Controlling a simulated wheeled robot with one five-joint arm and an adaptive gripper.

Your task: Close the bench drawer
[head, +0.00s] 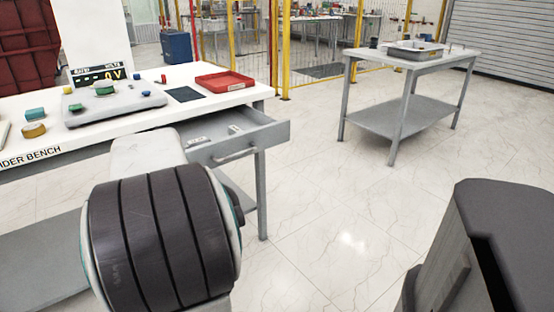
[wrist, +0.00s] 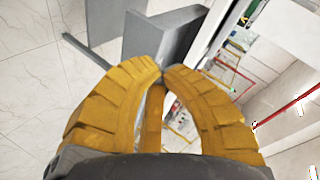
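The bench drawer (head: 268,133) is grey and stands open, pulled out from under the white bench top (head: 225,98). Its front carries a light bar handle (head: 236,155), and small pale items lie inside. My arm covers the drawer's left part in the head view, and my gripper is hidden there. In the wrist view my gripper (wrist: 163,70) has yellow ridged fingers with their tips together and nothing visible between them. A grey panel (wrist: 165,38), probably part of the drawer, lies just beyond the tips; I cannot tell whether they touch it.
A red tray (head: 225,82), a grey device (head: 113,103) and small coloured parts sit on the bench. A grey side table (head: 405,108) with a tray stands at the back right. Yellow fence posts (head: 284,50) stand behind. The floor between the tables is clear.

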